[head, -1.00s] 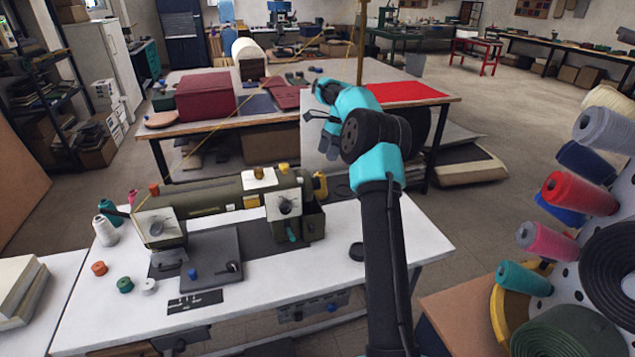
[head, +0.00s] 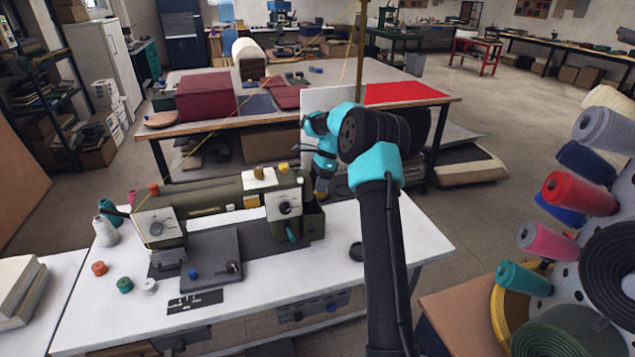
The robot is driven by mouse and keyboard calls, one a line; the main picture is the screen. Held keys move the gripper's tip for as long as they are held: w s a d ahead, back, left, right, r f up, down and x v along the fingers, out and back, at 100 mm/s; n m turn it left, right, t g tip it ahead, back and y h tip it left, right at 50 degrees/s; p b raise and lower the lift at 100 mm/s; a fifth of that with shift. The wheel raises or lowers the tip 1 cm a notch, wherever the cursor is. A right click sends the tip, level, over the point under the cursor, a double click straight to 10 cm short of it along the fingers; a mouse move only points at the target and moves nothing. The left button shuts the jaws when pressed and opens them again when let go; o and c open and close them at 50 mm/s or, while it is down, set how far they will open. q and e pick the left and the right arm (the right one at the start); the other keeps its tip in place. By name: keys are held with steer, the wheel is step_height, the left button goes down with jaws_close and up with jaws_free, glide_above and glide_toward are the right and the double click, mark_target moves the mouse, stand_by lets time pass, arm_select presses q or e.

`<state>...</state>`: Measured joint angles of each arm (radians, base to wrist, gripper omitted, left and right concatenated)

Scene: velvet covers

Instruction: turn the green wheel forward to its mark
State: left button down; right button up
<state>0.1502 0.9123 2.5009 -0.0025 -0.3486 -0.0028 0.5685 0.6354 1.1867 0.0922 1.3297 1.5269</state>
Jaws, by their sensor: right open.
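The olive-green sewing machine (head: 225,196) stands on the white table in the head view. I cannot clearly make out a green wheel or its mark; the far side of the machine's right end is partly hidden by my arm and gripper. My right gripper (head: 322,190) points down at that right end, close behind the box-like end housing (head: 313,221). It is open, with nothing seen between its fingers. I cannot tell whether it touches the machine. My left gripper is not in view.
The white table (head: 300,262) is mostly bare at its right, with a small black ring (head: 356,252) there. Thread spools stand at the table's left. A spool rack with a red cone (head: 580,193) is at the right. A larger worktable is behind.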

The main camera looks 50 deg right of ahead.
steer(key=c, duration=0.9)
steer(key=shift+s+t+h, duration=0.1)
steer(key=shift+t+h, duration=0.2)
steer(key=n+t+h, duration=0.1)
steer(key=t+h, duration=0.1)
steer(key=t, duration=0.1)
steer(key=shift+s+a+t, duration=0.1)
steer(key=shift+s+t, duration=0.05)
steer(key=shift+t, duration=0.15)
steer(key=shift+n+t+h, duration=0.4)
steer(key=shift+t+h, duration=0.3)
steer(key=shift+t, duration=0.9)
steer(key=shift+s+f+t+h, duration=0.1)
steer(key=shift+t+h, duration=0.3)
steer(key=shift+t, duration=0.4)
steer(key=shift+s+a+f+n+t+h, duration=0.1)
steer(key=shift+n+t+h, duration=0.3)
steer(key=shift+t, duration=0.6)
steer(key=shift+f+n+t+h, duration=0.1)
steer(key=shift+n+t+h, duration=0.25)
steer(key=shift+t, duration=0.65)
